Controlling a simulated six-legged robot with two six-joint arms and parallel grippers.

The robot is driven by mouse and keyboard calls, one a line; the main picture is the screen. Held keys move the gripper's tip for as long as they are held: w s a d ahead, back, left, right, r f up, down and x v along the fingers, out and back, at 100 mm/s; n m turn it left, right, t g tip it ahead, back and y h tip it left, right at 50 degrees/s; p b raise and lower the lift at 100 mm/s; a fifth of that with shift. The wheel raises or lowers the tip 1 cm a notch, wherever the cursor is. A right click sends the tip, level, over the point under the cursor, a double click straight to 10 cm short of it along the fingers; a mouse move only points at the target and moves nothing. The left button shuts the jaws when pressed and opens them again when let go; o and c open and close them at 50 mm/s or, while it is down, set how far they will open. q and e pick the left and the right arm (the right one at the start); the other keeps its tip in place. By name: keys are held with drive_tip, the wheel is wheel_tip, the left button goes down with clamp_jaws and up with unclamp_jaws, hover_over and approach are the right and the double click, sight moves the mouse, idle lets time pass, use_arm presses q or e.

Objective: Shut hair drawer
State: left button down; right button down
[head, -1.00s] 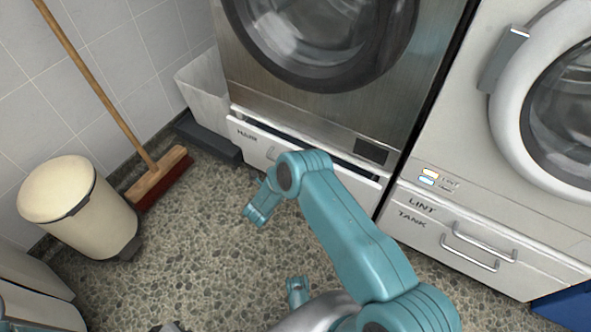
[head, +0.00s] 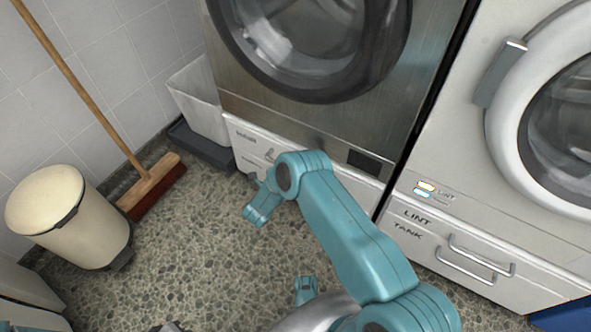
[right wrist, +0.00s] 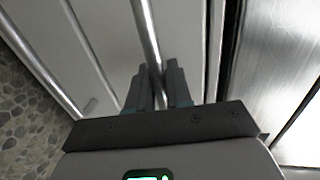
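The hair drawer (head: 247,150) is the white front low under the steel dryer in the head view. No dark gap shows along its top, and it looks flush or nearly flush with the machine. My right arm covers its middle and part of its handle. In the right wrist view, the metal bar handle (right wrist: 148,32) runs between the two dark fingers of my right gripper (right wrist: 160,76), which look closed on it. My left gripper cannot be made out.
A steel dryer (head: 290,104) stands above the drawer. The white machine to the right has a lint tank drawer (head: 420,232) with its own bar handle. A cream bin (head: 75,215), a broom (head: 155,188) and a white container (head: 200,100) stand left. Speckled floor lies clear between.

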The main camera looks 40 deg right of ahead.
use_arm(q)
drive_tip(key=shift+f, duration=0.1)
use_arm(e)
drive_tip(key=shift+w+d+r, duration=0.1)
drive_tip(key=shift+d+r, duration=0.05)
drive_tip(key=shift+d, duration=0.1)
drive_tip(key=c, duration=1.2)
unclamp_jaws()
drive_tip(key=shift+c, duration=0.2)
drive_tip(key=shift+a, duration=0.1)
drive_tip(key=shift+a, duration=0.15)
